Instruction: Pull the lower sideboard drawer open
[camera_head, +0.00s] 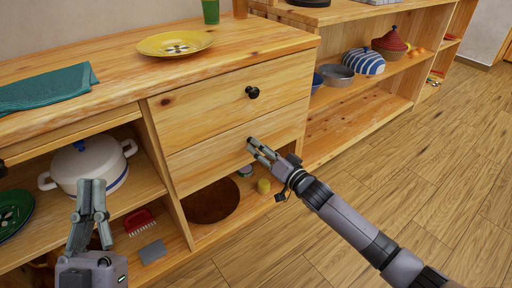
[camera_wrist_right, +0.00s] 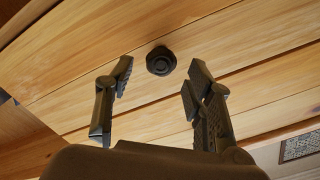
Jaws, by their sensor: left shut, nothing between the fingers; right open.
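The lower drawer (camera_head: 225,150) of the wooden sideboard is shut, its front flush below the upper drawer (camera_head: 230,98). The upper drawer's round black knob (camera_head: 252,92) is in plain view. My right gripper (camera_head: 260,150) is open and empty in front of the lower drawer, hiding part of its front. In the right wrist view a round black knob (camera_wrist_right: 160,61) shows beyond and between the spread fingers of this gripper (camera_wrist_right: 155,85), apart from them; I cannot tell for certain which drawer bears it. My left gripper (camera_head: 92,184) is shut and empty, before the white pot.
The white pot (camera_head: 95,168) stands on the left shelf, with a green plate (camera_head: 14,212) beside it. Under the drawers are a round brown mat (camera_head: 212,203) and a yellow item (camera_head: 264,186). A yellow plate (camera_head: 160,44) and teal cloth (camera_head: 45,88) lie on top. The floor at right is clear.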

